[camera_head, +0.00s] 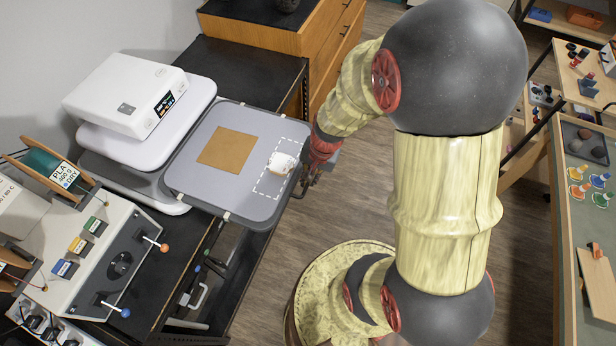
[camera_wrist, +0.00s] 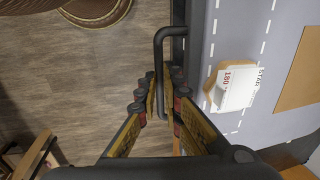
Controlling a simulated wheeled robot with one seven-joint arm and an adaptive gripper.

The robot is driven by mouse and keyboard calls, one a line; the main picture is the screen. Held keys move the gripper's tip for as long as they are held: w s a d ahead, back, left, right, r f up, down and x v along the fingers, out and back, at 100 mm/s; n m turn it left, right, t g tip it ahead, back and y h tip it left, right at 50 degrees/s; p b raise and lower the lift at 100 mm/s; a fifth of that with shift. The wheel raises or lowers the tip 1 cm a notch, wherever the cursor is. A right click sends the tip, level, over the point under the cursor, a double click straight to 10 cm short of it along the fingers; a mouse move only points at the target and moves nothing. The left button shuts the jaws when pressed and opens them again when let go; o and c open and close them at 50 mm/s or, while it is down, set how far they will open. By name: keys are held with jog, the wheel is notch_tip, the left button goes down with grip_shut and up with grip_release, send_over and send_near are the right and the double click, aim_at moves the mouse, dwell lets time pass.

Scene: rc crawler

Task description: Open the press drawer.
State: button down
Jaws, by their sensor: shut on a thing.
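The press (camera_head: 125,95) is a white machine with a small display, standing on the black table. Its grey drawer (camera_head: 190,185) extends out to the right from under it, with a tan square sheet (camera_head: 226,149) and a white block (camera_head: 283,163) by a dashed outline on top. The drawer surface (camera_wrist: 221,30) fills the right of the wrist view. A dark bar handle (camera_wrist: 159,50) stands off its edge. My gripper (camera_wrist: 161,108) is shut on this handle, fingers on both sides. In the head view, my gripper (camera_head: 306,181) is at the drawer's right edge, partly hidden by my arm.
A control box (camera_head: 105,255) with levers and a filament spool (camera_head: 50,170) stand at the left. A wooden cabinet (camera_head: 330,50) is behind. A bench (camera_head: 585,220) with small parts is at the right. Wooden floor (camera_head: 270,270) lies open between.

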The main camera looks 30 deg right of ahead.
jog(key=c, duration=1.9)
grip_release()
jog(key=shift+r, duration=0.1)
jog(key=r, duration=0.4)
jog(key=s+d+r, duration=0.1)
jog(key=r, duration=0.6)
jog(key=shift+s+d+r, duration=0.15)
jog(key=shift+s+r, duration=0.15)
jog(key=shift+s, duration=0.05)
jog(key=s+a+r+n+t+b, duration=0.1)
jog(key=s+a+r+n+b, duration=0.1)
jog(key=a+n+b, duration=0.1)
jog(key=s+a+r+n+t+b, duration=0.1)
jog(key=s+a+r+n+b, duration=0.1)
jog(key=a+n+b, duration=0.1)
jog(key=s+a+r+n+t+h+b, duration=0.1)
jog(key=s+a+r+n+b, duration=0.1)
jog(key=s+a+n+b, duration=0.1)
jog(key=shift+s+a+r+n+t+b, duration=0.1)
jog(key=shift+a+n+t+b, duration=0.25)
jog(key=shift+n+b, duration=0.55)
